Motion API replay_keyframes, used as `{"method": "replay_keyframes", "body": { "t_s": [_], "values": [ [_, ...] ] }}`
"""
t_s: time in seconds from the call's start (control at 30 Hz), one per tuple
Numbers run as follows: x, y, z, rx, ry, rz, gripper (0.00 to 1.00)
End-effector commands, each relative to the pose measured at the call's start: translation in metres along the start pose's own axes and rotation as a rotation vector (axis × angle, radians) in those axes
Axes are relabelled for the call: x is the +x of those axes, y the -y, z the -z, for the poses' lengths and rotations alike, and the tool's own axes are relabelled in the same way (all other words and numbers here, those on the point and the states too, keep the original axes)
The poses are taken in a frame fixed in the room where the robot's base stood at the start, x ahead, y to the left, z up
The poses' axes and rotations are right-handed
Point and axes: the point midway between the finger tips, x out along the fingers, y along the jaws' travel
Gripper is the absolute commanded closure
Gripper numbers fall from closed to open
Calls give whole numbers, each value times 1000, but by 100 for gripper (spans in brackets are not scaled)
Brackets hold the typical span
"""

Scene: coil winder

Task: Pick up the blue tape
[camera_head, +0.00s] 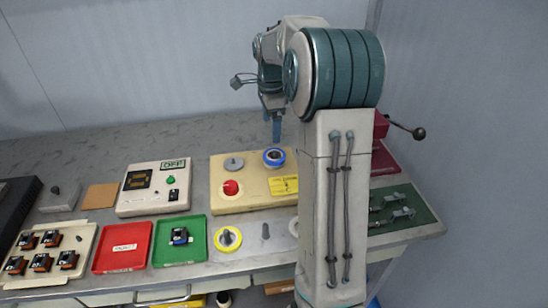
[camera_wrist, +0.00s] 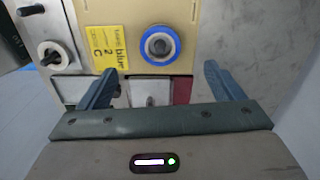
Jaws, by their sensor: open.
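The blue tape (camera_head: 274,157) is a blue ring around a pale core with a dark centre. It sits at the upper right of a cream panel (camera_head: 222,201) on the bench. In the wrist view the blue tape (camera_wrist: 159,46) lies ahead of my gripper (camera_wrist: 162,80), roughly midway between the two blue-grey fingers. The fingers are spread wide with nothing between them. In the head view my gripper (camera_head: 276,128) hangs above and close to the tape; one finger shows. A yellow label reading "blue" (camera_wrist: 108,48) is beside the tape.
The cream panel also carries a red knob (camera_head: 231,188) and a grey disc (camera_head: 233,164). A yellow ring (camera_head: 228,239) lies in front of it. Red (camera_head: 105,264) and green (camera_head: 162,261) trays and a control box (camera_head: 155,205) stand to the left. A dark red block (camera_head: 379,122) is at right.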

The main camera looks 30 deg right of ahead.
Motion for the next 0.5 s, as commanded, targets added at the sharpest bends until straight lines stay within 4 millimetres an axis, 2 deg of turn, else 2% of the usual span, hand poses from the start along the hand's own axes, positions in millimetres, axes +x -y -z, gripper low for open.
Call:
{"method": "replay_keyframes", "body": {
  "t_s": [0.03,0.2,0.5],
  "values": [
    [12,-1,1,1,0,-4,12],
    [41,-1,0,-1,0,-3,12],
    [66,-1,2,-3,0,-3,12]
  ]
}}
